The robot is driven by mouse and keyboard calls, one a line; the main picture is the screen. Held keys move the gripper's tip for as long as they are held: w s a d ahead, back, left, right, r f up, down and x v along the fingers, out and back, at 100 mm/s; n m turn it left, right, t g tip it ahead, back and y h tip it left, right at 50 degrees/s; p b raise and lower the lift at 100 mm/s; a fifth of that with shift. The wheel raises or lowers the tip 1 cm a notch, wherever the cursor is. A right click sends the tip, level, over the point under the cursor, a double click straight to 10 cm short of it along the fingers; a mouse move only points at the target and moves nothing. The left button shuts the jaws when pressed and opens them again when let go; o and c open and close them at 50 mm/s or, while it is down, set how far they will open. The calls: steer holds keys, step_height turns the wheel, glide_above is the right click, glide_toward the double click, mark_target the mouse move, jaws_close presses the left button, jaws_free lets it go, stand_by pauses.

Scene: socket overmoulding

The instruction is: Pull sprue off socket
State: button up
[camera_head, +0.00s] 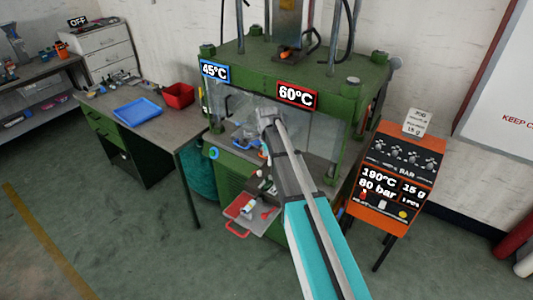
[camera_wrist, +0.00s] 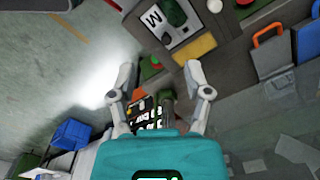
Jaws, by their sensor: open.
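In the wrist view my gripper (camera_wrist: 160,74) has its two fingers spread wide with nothing between the tips. A dark green piece (camera_wrist: 173,12) shows at the top edge, beside a white plate marked W, beyond the fingertips and apart from them. I cannot tell whether it is the socket, and I cannot make out a sprue. In the head view my arm reaches toward the front of the green press (camera_head: 300,70). My gripper cannot be made out clearly there, among small parts above a red-handled tray (camera_head: 237,227).
An orange machine (camera_head: 385,185) with a display stands right of the press. A bench at left carries a blue tray (camera_head: 138,112) and a red bin (camera_head: 179,95). The wrist view shows an orange-handled block (camera_wrist: 267,58) and a yellow pad (camera_wrist: 195,48). Floor at lower left is clear.

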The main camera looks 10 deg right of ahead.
mark_target(266, 177)
steer(key=shift+w+m, duration=0.8)
steer(key=shift+w, duration=0.25)
steer(key=shift+f, duration=0.1)
step_height(266, 177, down, 14)
steer(key=b, duration=1.3)
steer(key=shift+r+b, duration=0.25)
steer(key=shift+b, duration=0.15)
jaws_close()
stand_by(0.4)
steer(key=shift+w, duration=0.1)
stand_by(0.3)
